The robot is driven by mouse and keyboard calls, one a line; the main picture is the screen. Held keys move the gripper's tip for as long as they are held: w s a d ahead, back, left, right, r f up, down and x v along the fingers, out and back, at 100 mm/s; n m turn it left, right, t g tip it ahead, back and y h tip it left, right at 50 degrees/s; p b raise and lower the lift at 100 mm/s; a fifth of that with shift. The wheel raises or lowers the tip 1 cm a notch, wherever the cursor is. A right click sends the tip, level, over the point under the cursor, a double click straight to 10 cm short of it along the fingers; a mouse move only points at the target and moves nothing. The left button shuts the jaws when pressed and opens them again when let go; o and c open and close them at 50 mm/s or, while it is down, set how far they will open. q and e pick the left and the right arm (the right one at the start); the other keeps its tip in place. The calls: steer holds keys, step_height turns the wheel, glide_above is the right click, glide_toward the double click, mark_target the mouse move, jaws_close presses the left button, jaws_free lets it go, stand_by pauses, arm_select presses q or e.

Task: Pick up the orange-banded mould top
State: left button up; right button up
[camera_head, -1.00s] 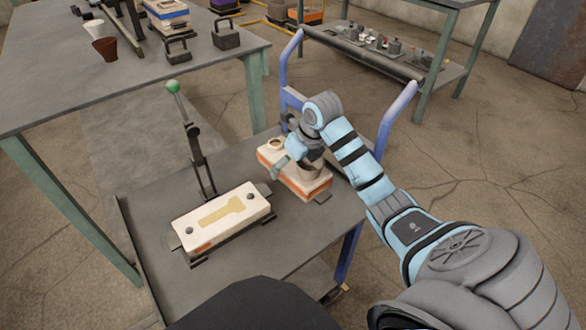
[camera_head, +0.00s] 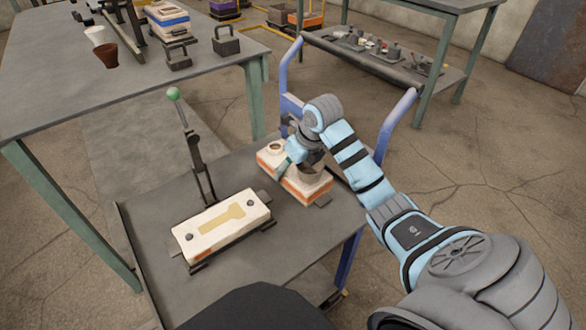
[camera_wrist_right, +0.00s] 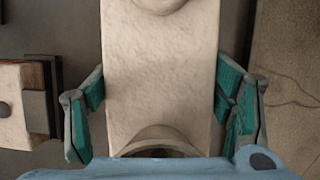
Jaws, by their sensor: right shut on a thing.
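The orange-banded mould top (camera_head: 322,187) is a pale block with an orange band and round openings on top. It is at the right rear of the low cart's top in the head view. My right gripper (camera_head: 293,160) reaches over it from above. In the right wrist view the pale block (camera_wrist_right: 160,60) fills the middle, and my right gripper's teal fingers (camera_wrist_right: 160,88) press on its two sides. The block's underside is hidden, so I cannot tell whether it is clear of what lies below. My left gripper is not in view.
On the cart top (camera_head: 165,208), a mould half with a yellowish cavity (camera_head: 222,224) lies to the left. A green-knobbed lever (camera_head: 174,94) stands behind it. Blue cart rails (camera_head: 392,125) rise close behind my right arm. A table (camera_head: 60,95) with cups and moulds is at the left.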

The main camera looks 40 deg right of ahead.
step_height(320, 180, up, 15)
steer(key=p, duration=0.6)
step_height(320, 180, up, 4)
steer(key=p, duration=0.5)
glide_above(293, 164)
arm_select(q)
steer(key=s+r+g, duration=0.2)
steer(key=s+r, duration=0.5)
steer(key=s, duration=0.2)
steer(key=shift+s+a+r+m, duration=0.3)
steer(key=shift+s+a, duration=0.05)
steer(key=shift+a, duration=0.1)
arm_select(e)
steer(key=shift+d+r, duration=0.1)
